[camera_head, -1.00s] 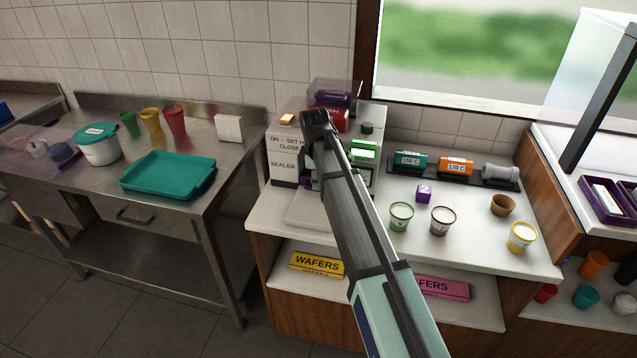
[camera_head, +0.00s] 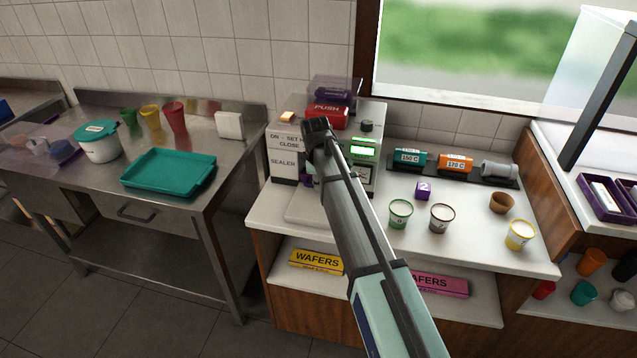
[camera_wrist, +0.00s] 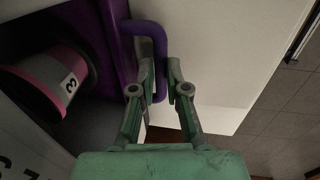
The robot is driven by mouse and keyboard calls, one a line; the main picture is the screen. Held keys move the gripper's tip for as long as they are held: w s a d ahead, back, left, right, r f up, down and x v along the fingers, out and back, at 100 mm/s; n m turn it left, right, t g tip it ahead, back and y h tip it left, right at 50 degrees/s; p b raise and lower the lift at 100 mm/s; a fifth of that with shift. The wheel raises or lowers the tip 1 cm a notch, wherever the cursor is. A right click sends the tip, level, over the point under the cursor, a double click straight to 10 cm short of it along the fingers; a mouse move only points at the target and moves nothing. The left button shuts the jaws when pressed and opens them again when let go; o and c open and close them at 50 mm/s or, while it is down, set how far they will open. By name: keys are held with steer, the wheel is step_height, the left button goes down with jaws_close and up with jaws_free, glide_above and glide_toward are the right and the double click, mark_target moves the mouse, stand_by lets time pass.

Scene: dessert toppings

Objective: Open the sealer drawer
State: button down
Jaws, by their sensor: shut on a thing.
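The sealer (camera_head: 285,162) is a white machine on the counter, with a "SEALER" label, a red PUSH part and a lit green display. In the wrist view its purple drawer (camera_wrist: 108,60) has a purple loop handle (camera_wrist: 150,32). My gripper (camera_wrist: 160,72) has its two fingers on either side of the handle and is shut on it. In the head view my arm hides most of the drawer and the gripper; only a purple bit (camera_head: 309,180) shows.
Wafer boxes (camera_head: 316,261) lie on the shelf below. A teal tray (camera_head: 168,172) is on the steel table at left.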

steer(key=s+a, duration=0.1)
steer(key=s, duration=0.9)
steer(key=s+a, duration=0.1)
steer(key=s, duration=0.5)
steer(key=shift+a+p, duration=0.35)
steer(key=shift+p, duration=0.05)
steer(key=c, duration=1.2)
jaws_free()
steer(key=r, duration=0.4)
steer(key=s+r, duration=0.1)
steer(key=r, duration=0.3)
steer(key=s+r, duration=0.1)
steer(key=r, duration=0.2)
steer(key=shift+a+r, duration=0.15)
steer(key=shift+r, duration=0.25)
